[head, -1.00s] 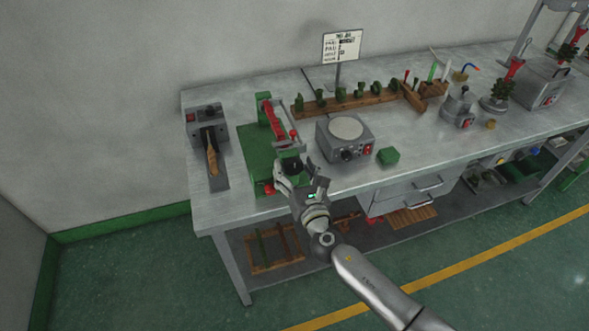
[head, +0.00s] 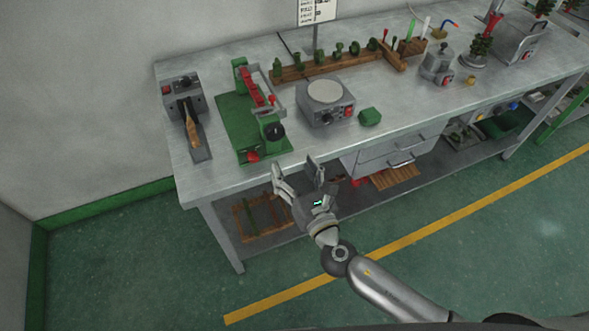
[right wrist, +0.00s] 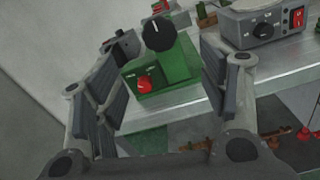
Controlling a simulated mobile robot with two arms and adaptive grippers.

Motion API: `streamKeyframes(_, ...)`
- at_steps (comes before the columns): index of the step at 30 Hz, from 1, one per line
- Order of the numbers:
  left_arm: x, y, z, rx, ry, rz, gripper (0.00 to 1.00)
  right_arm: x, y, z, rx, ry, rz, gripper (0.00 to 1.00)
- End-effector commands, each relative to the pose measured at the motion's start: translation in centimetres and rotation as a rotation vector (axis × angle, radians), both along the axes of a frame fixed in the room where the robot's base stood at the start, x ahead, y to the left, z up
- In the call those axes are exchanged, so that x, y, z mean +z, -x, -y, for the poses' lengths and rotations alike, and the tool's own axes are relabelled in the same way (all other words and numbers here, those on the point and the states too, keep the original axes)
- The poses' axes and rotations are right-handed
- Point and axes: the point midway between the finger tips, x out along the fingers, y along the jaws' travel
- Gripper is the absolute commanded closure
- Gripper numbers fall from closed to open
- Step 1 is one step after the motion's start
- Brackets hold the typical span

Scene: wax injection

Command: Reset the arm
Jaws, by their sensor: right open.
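My right gripper (head: 299,173) is open and empty in the head view, just off the front edge of the workbench (head: 330,160). Its two fingers are spread apart, with nothing between them. In the right wrist view the open fingers (right wrist: 165,95) frame the green wax machine (right wrist: 165,75), which stands beyond them on the bench. The green machine (head: 237,123) also shows in the head view, with a red lever, a black dial and a red knob at its front. My left gripper is in neither view.
A grey hot plate (head: 313,112) and a green block (head: 370,117) stand right of the green machine. A grey device with a wooden-handled tool (head: 193,129) is at the left. A wooden rack (head: 330,67) lies behind. A lower shelf (head: 290,236) extends under the bench.

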Motion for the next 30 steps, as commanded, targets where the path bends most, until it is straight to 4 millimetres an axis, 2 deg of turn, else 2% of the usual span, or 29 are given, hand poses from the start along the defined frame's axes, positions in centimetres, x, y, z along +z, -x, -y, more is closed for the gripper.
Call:
streamKeyframes(16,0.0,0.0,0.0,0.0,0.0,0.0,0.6,0.0,0.1,0.0,0.0,-0.002,-0.001,0.33)
streamKeyframes(19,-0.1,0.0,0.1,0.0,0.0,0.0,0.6,-1.2,-0.1,0.4,-0.011,-0.024,-0.036,0.33)
streamKeyframes(20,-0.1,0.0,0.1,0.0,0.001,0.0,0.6,-2.0,-0.1,0.7,-0.018,-0.04,-0.058,0.33)
streamKeyframes(23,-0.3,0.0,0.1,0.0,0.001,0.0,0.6,-6.6,-0.4,2.3,-0.066,-0.139,-0.192,0.33)
streamKeyframes(26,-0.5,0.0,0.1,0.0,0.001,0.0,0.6,-13.3,0.2,4.9,-0.161,-0.305,-0.386,0.33)
streamKeyframes(27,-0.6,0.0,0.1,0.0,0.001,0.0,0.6,-16.1,0.7,6.0,-0.211,-0.383,-0.467,0.33)
streamKeyframes(30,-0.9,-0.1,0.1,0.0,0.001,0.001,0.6,-23.0,2.9,8.9,-0.36,-0.589,-0.653,0.33)
